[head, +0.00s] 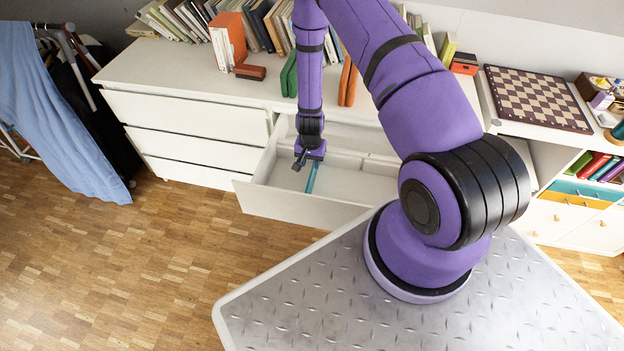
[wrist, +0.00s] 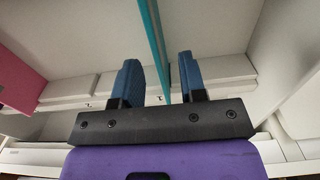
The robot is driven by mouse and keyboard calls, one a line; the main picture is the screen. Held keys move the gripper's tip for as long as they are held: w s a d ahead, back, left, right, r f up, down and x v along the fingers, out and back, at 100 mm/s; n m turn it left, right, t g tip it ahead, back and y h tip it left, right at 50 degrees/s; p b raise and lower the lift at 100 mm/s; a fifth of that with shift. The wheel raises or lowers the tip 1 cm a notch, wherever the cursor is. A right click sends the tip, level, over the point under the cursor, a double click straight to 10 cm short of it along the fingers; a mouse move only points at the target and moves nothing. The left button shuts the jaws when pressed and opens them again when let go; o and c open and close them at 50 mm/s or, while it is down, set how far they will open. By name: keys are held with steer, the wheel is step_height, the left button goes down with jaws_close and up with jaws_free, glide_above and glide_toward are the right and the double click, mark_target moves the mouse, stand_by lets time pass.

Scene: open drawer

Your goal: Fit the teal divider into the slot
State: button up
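The teal divider (head: 312,178) is a thin strip in the open white drawer (head: 290,205), just right of my gripper and reaching toward the front wall in the head view. In the wrist view the teal divider (wrist: 154,35) runs from the top edge down between my two blue fingers. My gripper (head: 300,161) is low at the drawer. In the wrist view my gripper (wrist: 162,75) is open, with a visible gap on each side of the divider. I cannot tell how deep the divider sits between the fingers. The slot cannot be made out clearly.
White partitions (head: 347,160) divide the drawer's inside. A pink object (wrist: 20,75) shows at the left of the wrist view. Books (head: 270,25) line the white cabinet top (head: 165,70) above the drawer. A chessboard (head: 537,97) lies on the right-hand cabinet.

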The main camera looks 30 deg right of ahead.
mark_target(312, 170)
steer(key=shift+s+d+f, duration=0.1)
steer(key=shift+s+f, duration=0.05)
steer(key=shift+f, duration=1.55)
steer(key=shift+s+f, duration=0.15)
steer(key=shift+f, duration=1.55)
steer(key=shift+c, duration=0.4)
jaws_close()
